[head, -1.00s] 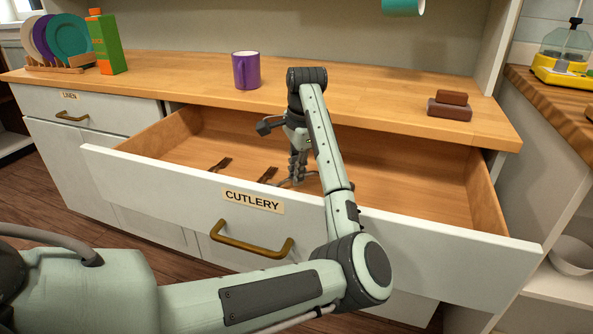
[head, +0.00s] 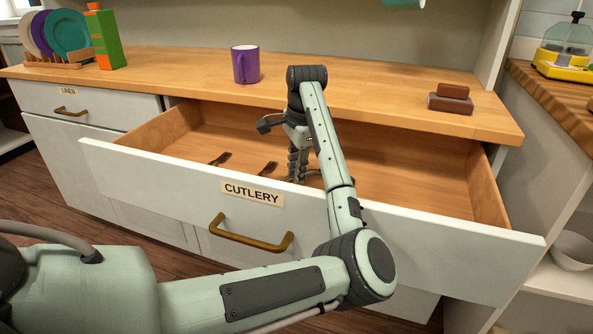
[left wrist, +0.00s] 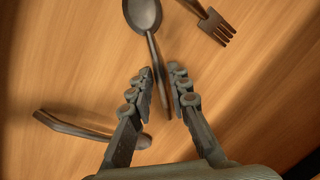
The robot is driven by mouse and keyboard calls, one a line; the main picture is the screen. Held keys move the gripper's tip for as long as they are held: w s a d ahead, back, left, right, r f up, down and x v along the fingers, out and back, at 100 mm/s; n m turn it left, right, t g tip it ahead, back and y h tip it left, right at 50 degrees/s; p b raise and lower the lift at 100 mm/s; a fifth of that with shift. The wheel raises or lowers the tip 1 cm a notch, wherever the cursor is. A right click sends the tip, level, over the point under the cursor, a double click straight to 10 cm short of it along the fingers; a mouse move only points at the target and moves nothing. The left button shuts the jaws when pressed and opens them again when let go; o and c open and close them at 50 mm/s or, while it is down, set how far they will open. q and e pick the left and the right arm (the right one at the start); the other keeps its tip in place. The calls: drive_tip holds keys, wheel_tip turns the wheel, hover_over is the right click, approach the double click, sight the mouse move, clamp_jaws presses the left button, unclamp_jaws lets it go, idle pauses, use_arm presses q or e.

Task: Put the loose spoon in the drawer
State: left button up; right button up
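A dark spoon (left wrist: 143,14) lies on the wooden floor of the open cutlery drawer (head: 400,165). In the left wrist view its bowl is at the top and its handle runs down between my left fingers. My left gripper (left wrist: 160,76) is open, one finger on each side of the handle, with gaps showing. In the head view the left gripper (head: 296,172) reaches down inside the drawer, its tips partly hidden by the drawer front and my arm. My right gripper is out of view.
A fork (left wrist: 214,24) lies at upper right in the wrist view; another dark utensil (left wrist: 65,126) passes behind the left-hand finger. On the counter (head: 340,92) stand a purple mug (head: 245,64), a carton (head: 105,38) and brown blocks (head: 452,98). The drawer's right side looks clear.

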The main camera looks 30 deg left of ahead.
use_arm(q)
drive_tip(key=shift+o, duration=1.1)
drive_tip(key=shift+r, duration=0.15)
wheel_tip(320, 180, up, 12)
drive_tip(key=s+d, duration=0.1)
drive_tip(key=d, duration=0.1)
drive_tip(key=shift+s+f, duration=0.15)
drive_tip(key=shift+f, duration=0.05)
